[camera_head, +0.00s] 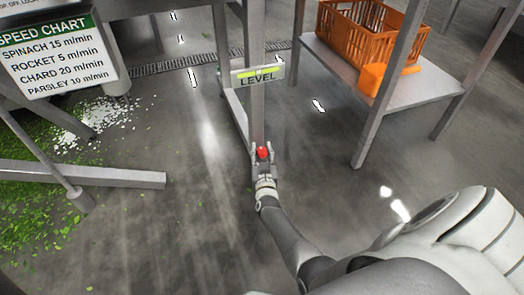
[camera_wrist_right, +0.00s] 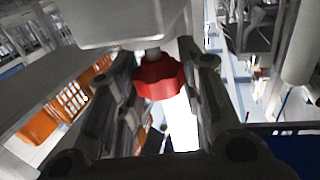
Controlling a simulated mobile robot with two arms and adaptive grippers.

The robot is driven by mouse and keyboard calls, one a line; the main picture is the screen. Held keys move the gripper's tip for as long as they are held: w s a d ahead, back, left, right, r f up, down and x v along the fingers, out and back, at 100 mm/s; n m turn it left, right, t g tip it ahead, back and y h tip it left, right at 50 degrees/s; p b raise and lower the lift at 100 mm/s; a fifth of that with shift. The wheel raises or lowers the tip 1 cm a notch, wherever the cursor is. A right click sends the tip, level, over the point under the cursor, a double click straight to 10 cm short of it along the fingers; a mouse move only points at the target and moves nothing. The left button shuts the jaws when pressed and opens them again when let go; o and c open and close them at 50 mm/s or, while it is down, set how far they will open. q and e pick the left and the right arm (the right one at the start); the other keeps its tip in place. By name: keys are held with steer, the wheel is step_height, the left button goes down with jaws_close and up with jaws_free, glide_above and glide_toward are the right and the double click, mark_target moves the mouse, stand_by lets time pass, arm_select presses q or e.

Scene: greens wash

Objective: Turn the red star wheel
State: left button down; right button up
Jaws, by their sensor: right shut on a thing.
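The red star wheel (camera_head: 263,152) sits low on a grey metal post (camera_head: 257,110), below a sign reading LEVEL (camera_head: 257,76). My right gripper (camera_head: 263,160) is at the wheel, with a finger on each side of it. In the right wrist view the wheel (camera_wrist_right: 158,77) lies between the two fingers (camera_wrist_right: 157,88), its lobed rim showing, on a short stem under a grey block (camera_wrist_right: 120,20). The right gripper is shut on the wheel. My left gripper is not in view.
An orange crate (camera_head: 345,40) and a smaller orange container (camera_head: 388,78) are on a metal table (camera_head: 425,88) at right. A speed chart (camera_head: 55,55) hangs at left. Leaves (camera_head: 40,215) litter the floor at left. A grey metal beam (camera_head: 120,177) juts in from the left.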

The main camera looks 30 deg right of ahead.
stand_by(0.3)
steer(key=o, duration=1)
steer(key=shift+o, duration=0.2)
steer(key=shift+d, duration=0.1)
